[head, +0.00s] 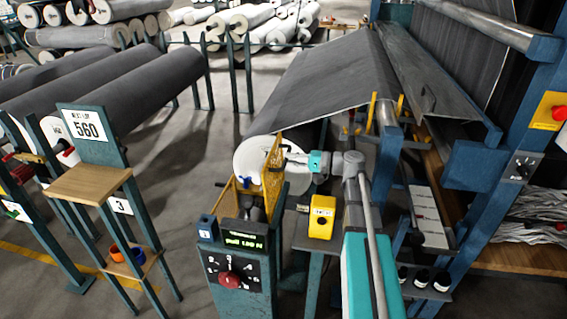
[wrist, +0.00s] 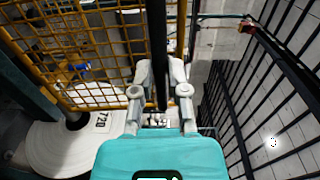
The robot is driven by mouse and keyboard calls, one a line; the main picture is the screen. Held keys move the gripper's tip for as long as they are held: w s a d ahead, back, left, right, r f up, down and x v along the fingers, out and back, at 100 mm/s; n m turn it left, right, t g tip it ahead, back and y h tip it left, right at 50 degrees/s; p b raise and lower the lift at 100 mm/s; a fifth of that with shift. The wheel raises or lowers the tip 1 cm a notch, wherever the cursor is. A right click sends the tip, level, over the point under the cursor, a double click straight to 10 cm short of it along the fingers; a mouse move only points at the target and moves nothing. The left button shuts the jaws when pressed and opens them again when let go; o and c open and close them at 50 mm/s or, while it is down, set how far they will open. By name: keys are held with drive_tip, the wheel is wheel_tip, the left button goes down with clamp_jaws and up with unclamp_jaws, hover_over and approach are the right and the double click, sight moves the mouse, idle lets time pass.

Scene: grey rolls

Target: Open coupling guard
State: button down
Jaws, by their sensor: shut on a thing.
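The coupling guard (head: 272,172) is a yellow mesh panel, standing upright at the right side of a small open-topped bay beside the grey roll. Its yellow mesh (wrist: 108,62) fills the upper left of the wrist view. My gripper (head: 284,160) is at the guard's right side. In the wrist view my gripper (wrist: 160,78) has its two pale fingers on either side of a dark upright bar (wrist: 161,40), shut on it. This bar appears to be the guard's handle. The exact contact is partly hidden by the fingers. Inside the bay is a blue part (head: 243,182).
The large grey roll (head: 315,80) lies behind the guard. A control post (head: 235,275) with a red knob stands in front, and a yellow box (head: 321,217) stands to the right. Dark railings (wrist: 265,70) run along the right of the wrist view.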

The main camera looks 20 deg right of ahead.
drive_tip(key=shift+s+d+f+b, duration=0.25)
drive_tip(key=shift+s+d+f, duration=0.15)
drive_tip(key=shift+d, duration=0.2)
drive_tip(key=shift+s+d+f+b, duration=0.25)
drive_tip(key=shift+s+d, duration=0.15)
drive_tip(key=shift+d, duration=0.15)
drive_tip(key=shift+s+d+f+b, duration=0.2)
drive_tip(key=shift+s+d+f, duration=0.2)
drive_tip(key=shift+d, duration=0.2)
drive_tip(key=c, duration=0.7)
unclamp_jaws()
drive_tip(key=shift+w, duration=0.25)
drive_tip(key=shift+o, duration=0.2)
drive_tip(key=shift+d, duration=0.1)
drive_tip(key=v, duration=0.7)
drive_tip(key=shift+s+d, duration=0.1)
